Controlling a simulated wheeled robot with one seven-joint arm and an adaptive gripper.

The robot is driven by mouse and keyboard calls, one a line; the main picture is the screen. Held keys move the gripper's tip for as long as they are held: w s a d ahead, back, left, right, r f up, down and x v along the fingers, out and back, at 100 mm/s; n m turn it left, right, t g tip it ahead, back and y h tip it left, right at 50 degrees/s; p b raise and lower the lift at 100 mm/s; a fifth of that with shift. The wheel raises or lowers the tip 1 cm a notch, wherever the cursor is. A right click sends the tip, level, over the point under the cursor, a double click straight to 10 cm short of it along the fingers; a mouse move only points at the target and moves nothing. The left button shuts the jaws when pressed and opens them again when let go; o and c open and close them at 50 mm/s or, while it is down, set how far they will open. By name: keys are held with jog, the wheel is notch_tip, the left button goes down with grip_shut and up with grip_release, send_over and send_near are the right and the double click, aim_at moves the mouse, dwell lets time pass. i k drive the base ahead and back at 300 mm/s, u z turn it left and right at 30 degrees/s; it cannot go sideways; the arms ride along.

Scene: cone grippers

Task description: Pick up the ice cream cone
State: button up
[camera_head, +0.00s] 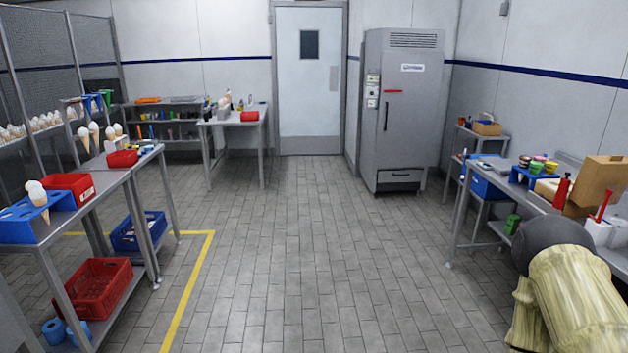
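An ice cream cone with a white top (38,200) stands upright in a blue holder (22,228) on the near left metal table (105,195). Several more white-topped cones (94,134) stand in a rack behind it. Many similar cones (42,122) line a shelf at the far left. On the right table, small cups or cones with coloured tops (537,166) sit in a blue holder (526,178); which they are is too small to tell. Which cone is meant is not clear. Part of my arm shows at the bottom right; my gripper is not in view.
Red bins (68,186) sit on the left tables, and red (92,287) and blue (138,231) crates below. A grey cabinet (404,110) and a door (309,80) stand at the back. A cardboard box (602,180) is on the right table. The middle floor is clear.

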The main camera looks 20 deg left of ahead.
aim_at(38, 195)
jog(key=u, duration=0.35)
jog(key=i, duration=1.6)
jog(key=u, duration=1.4)
jog(key=i, duration=0.9)
jog(key=u, duration=1)
